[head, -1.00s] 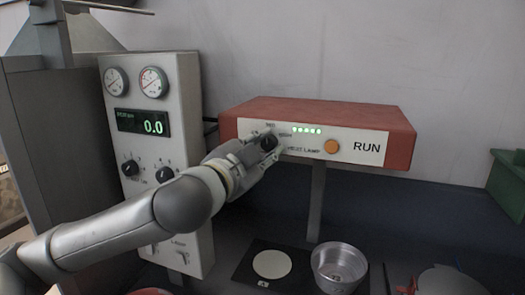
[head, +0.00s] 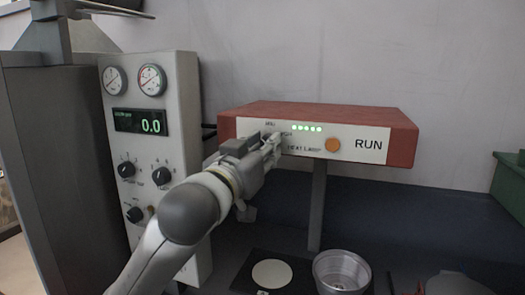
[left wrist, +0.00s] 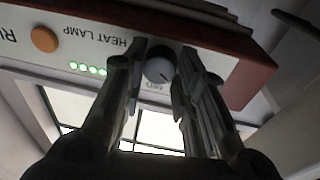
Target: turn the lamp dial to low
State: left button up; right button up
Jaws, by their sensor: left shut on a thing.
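The heat lamp (head: 317,112) is a red box with a white front panel reading HEAT LAMP and RUN. My left gripper (head: 271,146) is at the left part of this panel and hides the lamp dial in the head view. In the left wrist view the dial (left wrist: 158,69) is a round grey knob with a pale pointer mark, between the two fingers of my left gripper (left wrist: 164,56). The gripper is shut on the dial. Its pointer setting cannot be read clearly. My right gripper is not in view.
An orange button (head: 333,145) and a row of several lit green lights (head: 307,128) are on the lamp panel. A gauge panel (head: 180,80) with knobs stands left. A metal pan (head: 342,271) and a pale disc (head: 271,273) on a dark mat are below.

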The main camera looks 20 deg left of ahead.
pick_arm(q)
jog(key=shift+n, duration=0.7)
jog(key=o, duration=1.1)
jog(key=shift+c, duration=0.2)
jog(key=shift+s, duration=0.15)
jog(key=s, duration=0.7)
jog(key=shift+a+f, duration=0.35)
jog(key=shift+f, duration=0.1)
